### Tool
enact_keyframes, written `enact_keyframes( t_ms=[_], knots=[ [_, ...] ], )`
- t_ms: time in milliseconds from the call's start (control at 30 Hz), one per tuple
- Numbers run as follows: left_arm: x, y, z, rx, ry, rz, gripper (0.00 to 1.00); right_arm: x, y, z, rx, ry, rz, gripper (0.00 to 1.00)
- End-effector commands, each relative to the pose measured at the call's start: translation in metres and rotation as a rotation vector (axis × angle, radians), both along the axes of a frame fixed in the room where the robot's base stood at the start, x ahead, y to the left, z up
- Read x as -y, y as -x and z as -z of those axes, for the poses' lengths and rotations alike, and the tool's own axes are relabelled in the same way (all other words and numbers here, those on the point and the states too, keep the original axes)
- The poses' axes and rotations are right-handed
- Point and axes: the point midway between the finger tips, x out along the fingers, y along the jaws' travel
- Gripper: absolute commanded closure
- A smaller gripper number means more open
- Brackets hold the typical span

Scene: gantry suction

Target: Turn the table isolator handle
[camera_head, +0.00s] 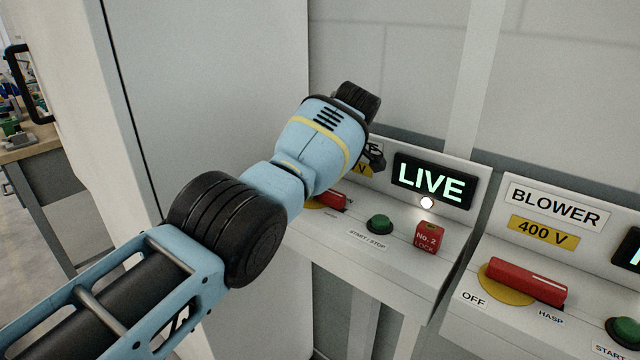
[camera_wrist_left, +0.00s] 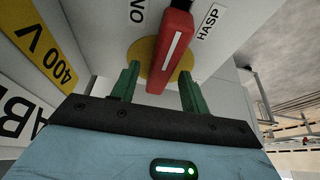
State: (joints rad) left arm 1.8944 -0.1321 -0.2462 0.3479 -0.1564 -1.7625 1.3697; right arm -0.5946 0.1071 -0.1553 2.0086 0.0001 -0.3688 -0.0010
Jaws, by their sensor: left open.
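The table isolator handle is a red bar with a white stripe on a round yellow plate. In the left wrist view the handle (camera_wrist_left: 172,55) stands between my two green fingers, with the yellow plate (camera_wrist_left: 145,50) behind it. My left gripper (camera_wrist_left: 160,85) is open, with gaps on both sides of the bar. In the head view the handle (camera_head: 333,200) shows only in part; my left arm covers the rest of it, the plate and its sign. My left fingertips are hidden there. My right gripper is in neither view.
A lit LIVE sign (camera_head: 432,180), a green START/STOP button (camera_head: 380,224) and a red lock block (camera_head: 428,237) sit right of the handle. A BLOWER panel with its own red handle (camera_head: 527,281) stands farther right. A tall grey cabinet (camera_head: 215,90) stands at left.

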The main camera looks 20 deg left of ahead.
Motion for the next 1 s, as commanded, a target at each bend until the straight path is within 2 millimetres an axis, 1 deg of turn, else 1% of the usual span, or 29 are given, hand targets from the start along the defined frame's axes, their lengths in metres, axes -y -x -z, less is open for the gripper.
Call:
enact_keyframes(
  t_ms=[133, 300, 567, 733, 1000],
  knots=[
    [0.008, 0.002, -0.02, 0.004, 0.0, 0.002, 0.55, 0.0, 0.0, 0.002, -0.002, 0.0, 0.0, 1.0],
    [0.018, 0.006, -0.043, 0.001, 0.0, 0.0, 0.55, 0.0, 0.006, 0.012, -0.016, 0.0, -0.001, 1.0],
    [0.023, 0.008, -0.057, -0.001, 0.0, -0.001, 0.55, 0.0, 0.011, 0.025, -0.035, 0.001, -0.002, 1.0],
    [0.025, 0.009, -0.063, 0.002, -0.001, -0.001, 0.55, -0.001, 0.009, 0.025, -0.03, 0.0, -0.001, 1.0],
    [0.025, 0.009, -0.065, 0.002, 0.0, 0.0, 0.55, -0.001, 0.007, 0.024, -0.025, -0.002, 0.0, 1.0]
  ],
)
